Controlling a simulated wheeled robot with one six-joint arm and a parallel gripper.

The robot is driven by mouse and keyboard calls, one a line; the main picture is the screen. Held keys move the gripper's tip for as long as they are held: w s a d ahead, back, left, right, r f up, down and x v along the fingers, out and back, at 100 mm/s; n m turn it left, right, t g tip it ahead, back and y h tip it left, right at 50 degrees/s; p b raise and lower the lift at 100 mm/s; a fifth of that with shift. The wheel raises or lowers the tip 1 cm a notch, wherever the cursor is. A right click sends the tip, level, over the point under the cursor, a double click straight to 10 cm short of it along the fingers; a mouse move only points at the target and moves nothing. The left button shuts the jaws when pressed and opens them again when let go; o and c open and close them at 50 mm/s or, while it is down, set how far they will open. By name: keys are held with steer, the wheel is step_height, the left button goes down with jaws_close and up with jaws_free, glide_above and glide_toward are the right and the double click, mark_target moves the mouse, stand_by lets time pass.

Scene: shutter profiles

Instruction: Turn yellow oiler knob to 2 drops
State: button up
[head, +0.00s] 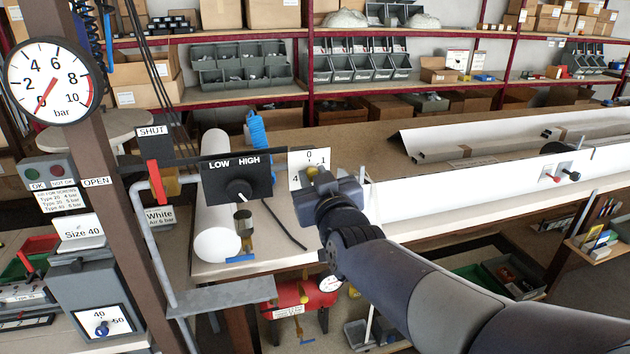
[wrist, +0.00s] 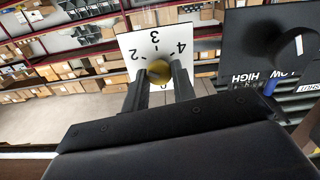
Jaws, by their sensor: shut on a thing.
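The yellow oiler knob (head: 311,171) sits on a white dial plate (head: 296,160) with black numbers, at the centre of the head view. My gripper (head: 315,177) is at the knob and hides part of the plate; 0, 1 and 4 show around it. In the wrist view, the knob (wrist: 158,70) lies between the two fingers of my gripper (wrist: 161,78), which are shut on it. The white plate (wrist: 135,42) shows 2, 3 and 4 there, with the 0 partly hidden. I cannot tell which number the knob points to.
A black LOW/HIGH switch box (head: 236,180) stands just left of the dial, also in the wrist view (wrist: 262,50). A red SHUT/OPEN lever (head: 154,181) and a pressure gauge (head: 53,81) are further left. A long workbench (head: 350,150) lies behind.

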steer(key=o, duration=1)
steer(key=shift+s, duration=0.1)
steer(key=b+v, duration=0.1)
steer(key=v, duration=0.9)
steer(key=shift+s+d, duration=0.1)
steer(key=shift+s, duration=0.25)
steer(key=shift+w, duration=0.1)
steer(key=shift+p+x, duration=0.6)
steer(key=shift+x, duration=4.75)
